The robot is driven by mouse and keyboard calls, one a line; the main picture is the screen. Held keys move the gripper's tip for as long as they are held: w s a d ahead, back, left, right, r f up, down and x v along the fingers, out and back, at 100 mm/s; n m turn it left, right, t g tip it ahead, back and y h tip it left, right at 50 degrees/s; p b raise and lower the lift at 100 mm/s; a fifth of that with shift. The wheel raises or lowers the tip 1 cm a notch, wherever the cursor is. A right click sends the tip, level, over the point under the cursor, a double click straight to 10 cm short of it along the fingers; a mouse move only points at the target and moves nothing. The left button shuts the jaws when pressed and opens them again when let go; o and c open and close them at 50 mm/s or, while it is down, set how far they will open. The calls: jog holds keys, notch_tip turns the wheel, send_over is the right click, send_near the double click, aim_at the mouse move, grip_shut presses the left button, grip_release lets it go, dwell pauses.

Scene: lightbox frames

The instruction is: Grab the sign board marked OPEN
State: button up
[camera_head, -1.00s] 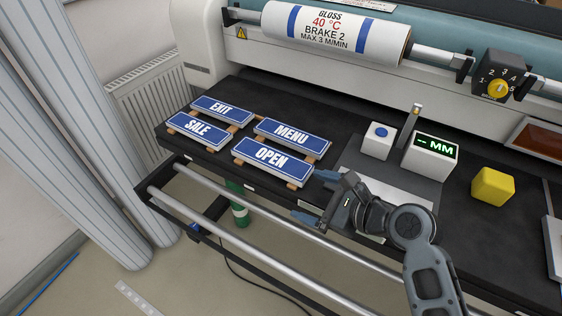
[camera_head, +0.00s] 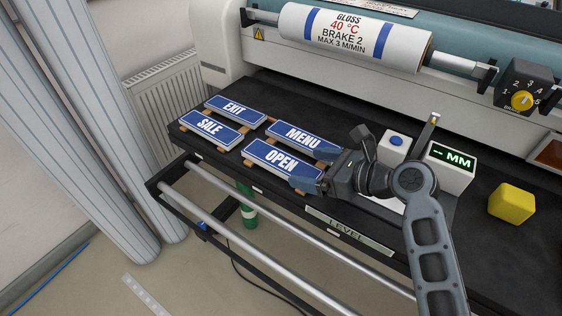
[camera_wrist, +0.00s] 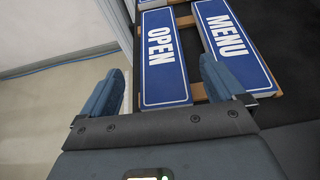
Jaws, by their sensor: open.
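The blue OPEN sign board (camera_head: 281,163) lies flat on wooden strips on the black table, at the front right of a group of signs. In the wrist view the OPEN board (camera_wrist: 163,62) lies ahead, its near end between my two fingers. My gripper (camera_head: 318,169) is open, at the right end of the OPEN board, one finger on each side. In the wrist view the left finger is off the table's front edge and the right finger (camera_wrist: 222,76) is over the near end of the MENU board (camera_wrist: 232,45). Contact cannot be told.
The MENU board (camera_head: 303,137) lies close behind. The SALE board (camera_head: 211,129) and EXIT board (camera_head: 236,109) lie to the left. A white box with a blue button (camera_head: 396,143), an MM display (camera_head: 452,161) and a yellow cube (camera_head: 512,203) stand right. Rails run along the front.

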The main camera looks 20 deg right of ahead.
aim_at(288, 164)
jog(key=shift+f+x, duration=0.2)
jog(key=shift+x, duration=2.5)
jog(key=shift+d, duration=0.1)
jog(key=c, duration=1.1)
jog(key=shift+r, duration=0.1)
